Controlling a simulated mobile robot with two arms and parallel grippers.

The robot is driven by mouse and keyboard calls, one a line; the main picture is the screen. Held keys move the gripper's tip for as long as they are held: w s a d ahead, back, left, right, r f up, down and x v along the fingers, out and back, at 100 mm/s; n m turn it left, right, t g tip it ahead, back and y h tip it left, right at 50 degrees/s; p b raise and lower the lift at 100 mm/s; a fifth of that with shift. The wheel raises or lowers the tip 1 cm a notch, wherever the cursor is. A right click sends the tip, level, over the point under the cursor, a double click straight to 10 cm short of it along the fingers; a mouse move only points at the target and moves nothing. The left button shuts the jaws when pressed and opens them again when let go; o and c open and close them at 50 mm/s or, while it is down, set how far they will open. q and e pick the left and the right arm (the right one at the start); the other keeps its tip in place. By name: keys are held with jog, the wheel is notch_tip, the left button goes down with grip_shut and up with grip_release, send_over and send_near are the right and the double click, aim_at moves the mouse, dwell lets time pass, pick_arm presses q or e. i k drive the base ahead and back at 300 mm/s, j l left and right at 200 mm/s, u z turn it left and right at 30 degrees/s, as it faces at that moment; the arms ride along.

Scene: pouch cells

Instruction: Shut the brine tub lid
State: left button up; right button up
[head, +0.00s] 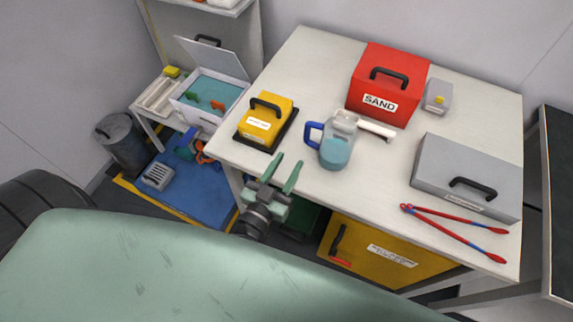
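The brine tub (197,115) is a white box holding blue-green liquid, on a low bench at the left of the head view. Orange and green pieces lie in it. Its pale lid (212,60) stands raised and tilted at the back edge, with a black handle (208,40) behind its top. My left gripper (289,161) has green fingers spread apart with nothing between them. It is by the front edge of the white table, to the right of and nearer than the tub, apart from it. My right gripper is not in view.
The white table (310,65) holds a yellow case (266,121), a blue-handled jug (337,145), a red SAND box (388,84), a grey box (467,177) and red tongs (455,232). A blue floor mat (200,190) and a dark bin (122,142) are near the tub.

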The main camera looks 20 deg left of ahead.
aim_at(216, 58)
jog(key=u, duration=1.35)
